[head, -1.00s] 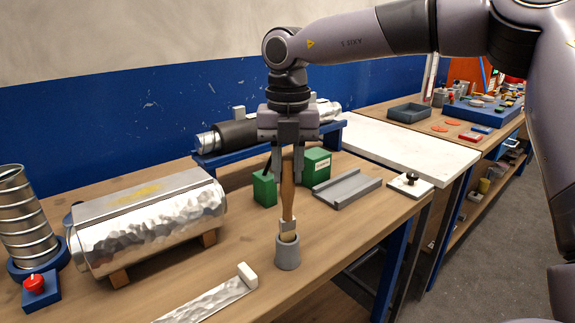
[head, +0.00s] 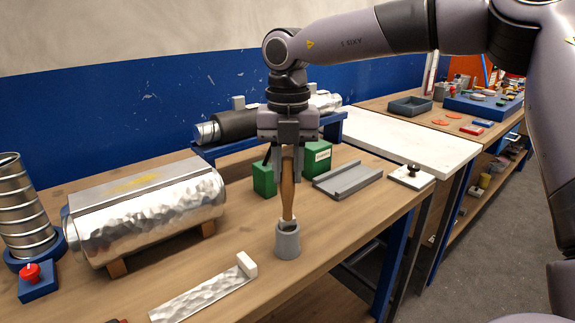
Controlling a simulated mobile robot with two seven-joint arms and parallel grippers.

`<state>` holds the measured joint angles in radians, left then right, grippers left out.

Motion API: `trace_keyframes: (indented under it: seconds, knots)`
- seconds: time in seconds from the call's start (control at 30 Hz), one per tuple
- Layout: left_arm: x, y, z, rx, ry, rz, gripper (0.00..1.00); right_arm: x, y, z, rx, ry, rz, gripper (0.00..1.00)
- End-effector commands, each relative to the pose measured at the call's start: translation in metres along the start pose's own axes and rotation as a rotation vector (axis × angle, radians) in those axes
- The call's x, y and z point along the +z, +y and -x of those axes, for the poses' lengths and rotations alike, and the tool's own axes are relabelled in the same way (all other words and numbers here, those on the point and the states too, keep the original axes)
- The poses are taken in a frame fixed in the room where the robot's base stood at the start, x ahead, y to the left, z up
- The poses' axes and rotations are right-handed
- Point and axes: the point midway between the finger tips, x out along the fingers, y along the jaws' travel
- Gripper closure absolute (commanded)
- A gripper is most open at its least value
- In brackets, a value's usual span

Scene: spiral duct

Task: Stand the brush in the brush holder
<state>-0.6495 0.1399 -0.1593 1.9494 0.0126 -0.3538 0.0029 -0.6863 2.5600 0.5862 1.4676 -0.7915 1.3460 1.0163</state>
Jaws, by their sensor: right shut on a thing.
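The brush (head: 287,191) has a brown wooden handle and stands upright, bristle end down. Its lower end is inside the grey cylindrical brush holder (head: 287,241), which stands on the wooden bench near the front edge. The bristles are hidden by the holder's wall. My right gripper (head: 287,177) points down from above and is shut on the brush's handle. My left gripper is not in the head view.
A foil-clad cylinder (head: 150,217) on wooden blocks lies left of the holder. A metal strip with a white end (head: 205,290) lies in front. Green boxes (head: 264,180) and a grey channel tray (head: 347,180) stand behind. A spiral duct (head: 22,205) stands far left.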

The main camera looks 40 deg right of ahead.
Motion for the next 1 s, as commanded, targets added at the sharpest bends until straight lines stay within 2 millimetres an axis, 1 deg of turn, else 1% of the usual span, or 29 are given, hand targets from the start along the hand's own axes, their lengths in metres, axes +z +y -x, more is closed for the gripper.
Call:
trace_keyframes:
  seconds: [0.8,0.83,0.87,0.9,1.0]
  knots:
    - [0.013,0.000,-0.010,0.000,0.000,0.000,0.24,0.000,0.000,-0.022,-0.001,0.000,0.000,1.00]
    - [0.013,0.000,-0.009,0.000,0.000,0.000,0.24,0.000,0.000,-0.021,-0.001,0.000,0.000,0.68]
    - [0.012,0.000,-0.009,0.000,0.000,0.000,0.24,0.000,0.000,-0.020,-0.001,0.000,0.000,0.58]
    - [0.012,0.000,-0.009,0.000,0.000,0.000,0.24,0.000,0.000,-0.020,-0.001,0.000,0.000,0.45]
    - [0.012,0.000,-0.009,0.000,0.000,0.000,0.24,0.000,0.000,-0.020,0.000,0.000,0.000,0.45]
